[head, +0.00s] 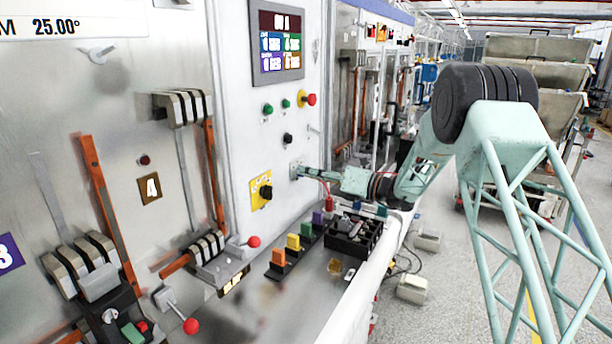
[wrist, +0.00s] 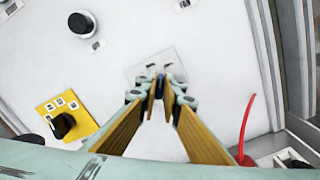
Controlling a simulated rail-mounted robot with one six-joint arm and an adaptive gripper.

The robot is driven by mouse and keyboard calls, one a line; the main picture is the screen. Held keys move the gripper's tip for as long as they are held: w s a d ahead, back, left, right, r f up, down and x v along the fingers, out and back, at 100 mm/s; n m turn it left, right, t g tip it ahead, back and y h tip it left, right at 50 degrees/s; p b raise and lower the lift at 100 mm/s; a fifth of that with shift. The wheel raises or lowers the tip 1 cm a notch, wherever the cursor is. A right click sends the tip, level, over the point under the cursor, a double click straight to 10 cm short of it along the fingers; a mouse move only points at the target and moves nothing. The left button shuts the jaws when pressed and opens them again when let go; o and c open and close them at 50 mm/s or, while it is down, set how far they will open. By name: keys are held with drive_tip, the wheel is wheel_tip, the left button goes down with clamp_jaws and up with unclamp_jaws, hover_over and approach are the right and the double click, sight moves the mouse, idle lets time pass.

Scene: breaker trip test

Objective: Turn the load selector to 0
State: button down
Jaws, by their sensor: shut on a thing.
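My gripper (head: 301,172) reaches in from the right to the pale panel in the head view. In the wrist view its two tan fingers (wrist: 160,92) converge on a small dark blue knob (wrist: 160,78), which I take to be the load selector. The knob stands in front of a pale plate (wrist: 136,73) on the panel. The fingers are shut on it and hide most of it, so its pointer and the setting cannot be read. In the head view the knob is hidden by the fingers.
A yellow plate with a black knob (head: 262,192) is close by; it also shows in the wrist view (wrist: 68,117). Above are a black knob (head: 288,138), a red mushroom button (head: 309,99) and a screen (head: 278,38). Coloured blocks and a black tray (head: 346,252) stand on the ledge below.

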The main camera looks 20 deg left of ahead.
drive_tip(key=shift+s+n+b, duration=0.1)
drive_tip(key=shift+n+b, duration=1.95)
drive_tip(key=shift+n, duration=1.15)
drive_tip(key=c, duration=2.8)
unclamp_jaws()
drive_tip(key=shift+d, duration=0.1)
drive_tip(key=d, duration=0.4)
drive_tip(key=s+d, duration=0.1)
drive_tip(key=d, duration=0.2)
drive_tip(key=s+d, duration=0.1)
drive_tip(key=d, duration=0.3)
drive_tip(key=shift+d, duration=0.35)
